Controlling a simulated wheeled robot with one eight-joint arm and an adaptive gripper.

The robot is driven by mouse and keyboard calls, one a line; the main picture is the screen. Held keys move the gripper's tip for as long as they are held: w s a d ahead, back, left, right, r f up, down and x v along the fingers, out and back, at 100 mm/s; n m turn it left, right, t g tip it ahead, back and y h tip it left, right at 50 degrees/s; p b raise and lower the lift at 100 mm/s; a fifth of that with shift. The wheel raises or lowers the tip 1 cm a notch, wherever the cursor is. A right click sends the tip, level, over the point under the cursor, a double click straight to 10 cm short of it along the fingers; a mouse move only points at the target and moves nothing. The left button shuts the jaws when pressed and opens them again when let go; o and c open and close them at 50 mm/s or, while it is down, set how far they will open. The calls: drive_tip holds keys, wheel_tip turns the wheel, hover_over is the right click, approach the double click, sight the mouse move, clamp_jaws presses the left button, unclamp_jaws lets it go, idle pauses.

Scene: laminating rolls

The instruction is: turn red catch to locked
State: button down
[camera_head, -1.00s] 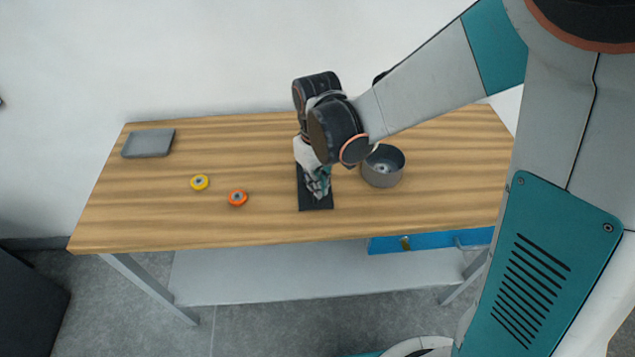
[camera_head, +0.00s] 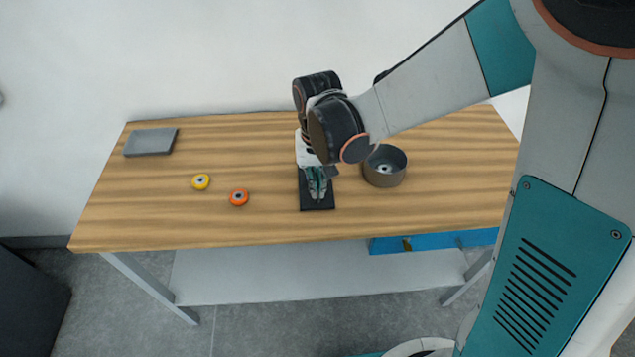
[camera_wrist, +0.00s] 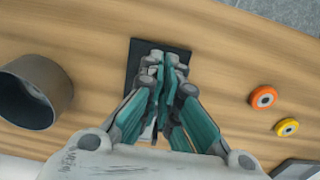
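A black plate (camera_head: 318,203) lies on the table below my gripper (camera_head: 317,195). The plate also shows in the wrist view (camera_wrist: 136,62). My gripper (camera_wrist: 167,62) points down over the plate, with its teal and grey fingers drawn close together. I see no red catch in either view; the fingers cover the middle of the plate. Whether anything is between the fingertips is hidden.
A grey round bowl (camera_head: 385,179) stands close to the right of the plate. An orange ring (camera_head: 239,198), a yellow ring (camera_head: 201,182) and a grey tray (camera_head: 150,142) are to the left on the wooden table (camera_head: 150,220). The table's front left is clear.

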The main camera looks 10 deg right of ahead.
drive_tip(key=c, duration=2.3)
unclamp_jaws()
drive_tip(key=o, duration=0.4)
